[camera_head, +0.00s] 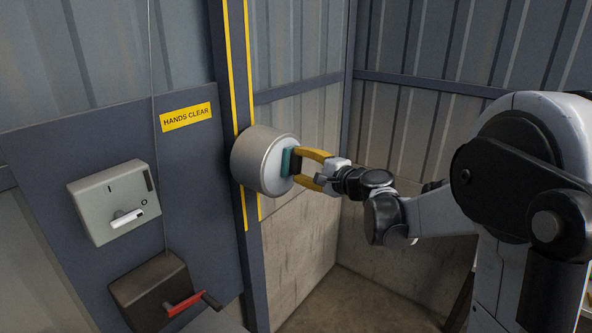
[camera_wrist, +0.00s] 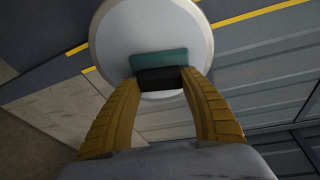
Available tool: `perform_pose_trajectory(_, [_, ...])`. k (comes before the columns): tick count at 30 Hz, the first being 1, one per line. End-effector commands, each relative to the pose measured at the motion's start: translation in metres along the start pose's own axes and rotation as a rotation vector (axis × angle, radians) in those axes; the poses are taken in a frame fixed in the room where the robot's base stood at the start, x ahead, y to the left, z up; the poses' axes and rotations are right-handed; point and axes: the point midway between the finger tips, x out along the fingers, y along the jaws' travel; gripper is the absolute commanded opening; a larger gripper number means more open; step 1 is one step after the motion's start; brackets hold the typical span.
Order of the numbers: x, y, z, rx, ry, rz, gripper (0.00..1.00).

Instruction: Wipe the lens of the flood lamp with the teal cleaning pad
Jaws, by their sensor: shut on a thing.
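The flood lamp (camera_head: 260,160) is a round grey-white housing on the dark post with yellow stripes in the head view. Its pale round lens (camera_wrist: 140,33) faces my gripper in the wrist view. My gripper (camera_head: 299,164) has yellow fingers shut on the dark block-like back (camera_wrist: 160,78) of the teal cleaning pad (camera_head: 287,161). The teal part (camera_wrist: 158,61) lies against or very close to the lens, below its middle in the wrist view. The pad hides part of the lens, and exact contact cannot be told.
A grey switch box (camera_head: 100,195) with a white handle and a dark box (camera_head: 145,285) with a red lever (camera_head: 186,304) are on the panel at left. A yellow "HANDS CLEAR" sign (camera_head: 187,117) sits above.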

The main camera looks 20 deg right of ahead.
Motion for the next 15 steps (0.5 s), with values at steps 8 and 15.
perform_pose_trajectory(8, [0.003, -0.003, -0.013, 0.000, 0.000, 0.000, 0.14])
perform_pose_trajectory(15, [0.007, -0.006, -0.034, 0.000, 0.000, -0.001, 0.14])
